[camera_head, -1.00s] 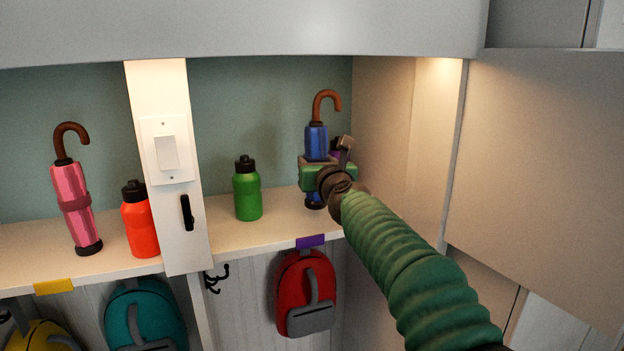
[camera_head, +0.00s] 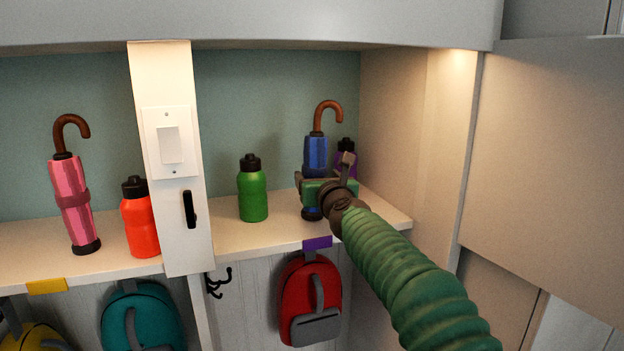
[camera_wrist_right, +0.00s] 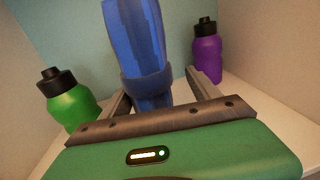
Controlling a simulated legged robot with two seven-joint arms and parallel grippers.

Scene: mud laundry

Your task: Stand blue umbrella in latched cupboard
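The blue umbrella (camera_head: 316,153) stands upright on the right-hand shelf, brown hooked handle up and dark foot near the front. It also shows in the right wrist view (camera_wrist_right: 140,45), its lower part hidden behind my gripper. My right gripper (camera_head: 318,180) is low at the umbrella. In the wrist view its fingers (camera_wrist_right: 157,85) are apart on either side of the shaft. The left finger is close against it, and a gap shows by the right finger. My left gripper is not in view.
A green bottle (camera_head: 252,190) stands left of the umbrella, a purple bottle (camera_head: 346,157) behind it to the right. A large panel (camera_head: 550,170) is at right. Backpacks hang below.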

